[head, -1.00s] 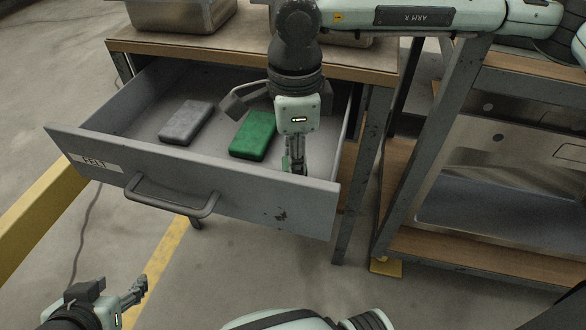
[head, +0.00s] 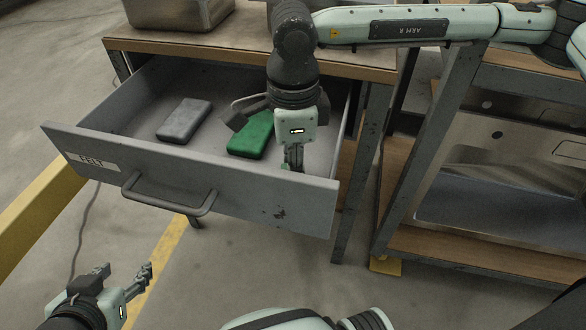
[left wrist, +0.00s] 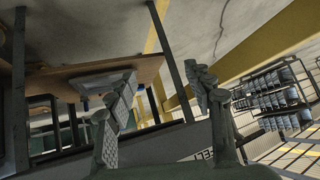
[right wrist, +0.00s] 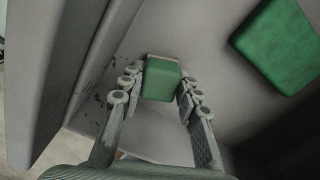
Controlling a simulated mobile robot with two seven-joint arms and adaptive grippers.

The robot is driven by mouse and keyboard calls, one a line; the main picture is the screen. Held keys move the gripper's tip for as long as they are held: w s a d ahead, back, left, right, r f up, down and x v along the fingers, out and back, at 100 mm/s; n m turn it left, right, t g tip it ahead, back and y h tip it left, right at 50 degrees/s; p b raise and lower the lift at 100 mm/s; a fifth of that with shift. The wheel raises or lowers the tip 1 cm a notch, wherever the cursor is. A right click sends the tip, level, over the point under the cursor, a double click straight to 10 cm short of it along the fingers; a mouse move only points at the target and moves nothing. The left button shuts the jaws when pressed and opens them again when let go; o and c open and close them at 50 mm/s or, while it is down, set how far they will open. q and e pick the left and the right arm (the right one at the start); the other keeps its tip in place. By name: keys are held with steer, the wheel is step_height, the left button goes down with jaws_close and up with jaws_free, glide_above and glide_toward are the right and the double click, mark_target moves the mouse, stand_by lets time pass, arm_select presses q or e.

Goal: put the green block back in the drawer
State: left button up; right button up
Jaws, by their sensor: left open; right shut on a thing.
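The drawer (head: 250,195) is pulled open, its front panel labelled FELT. A small green block (right wrist: 160,82) is between the fingers of my right gripper (right wrist: 158,92), which is shut on it. In the head view this gripper (head: 293,165) points down inside the drawer near its front right corner, where the block is mostly hidden. A larger green slab (head: 250,136) lies on the drawer floor, left of my right gripper; it also shows in the right wrist view (right wrist: 277,45). My left gripper (head: 143,277) is open and empty, low in front of the drawer.
A grey slab (head: 184,120) lies in the drawer, left of the green slab. The drawer handle (head: 168,203) sticks out at the front. A worktop (head: 240,45) with a metal pan (head: 180,12) is above. A rack with a sink (head: 500,200) stands at the right.

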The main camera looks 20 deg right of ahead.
steer(key=o, duration=1.1)
arm_select(q)
steer(key=shift+w+d+r, duration=0.1)
steer(key=shift+w+r, duration=0.15)
steer(key=shift+r, duration=0.05)
arm_select(e)
steer(key=shift+r, duration=0.1)
steer(key=shift+r+p, duration=0.15)
steer(key=shift+p, duration=0.15)
arm_select(q)
steer(key=shift+g+y, duration=0.4)
steer(key=shift+g, duration=0.5)
steer(key=s+a+f, duration=0.2)
steer(key=s+a, duration=0.1)
steer(key=shift+s+f, duration=0.1)
steer(key=shift+f, duration=0.1)
arm_select(e)
step_height(320, 180, up, 12)
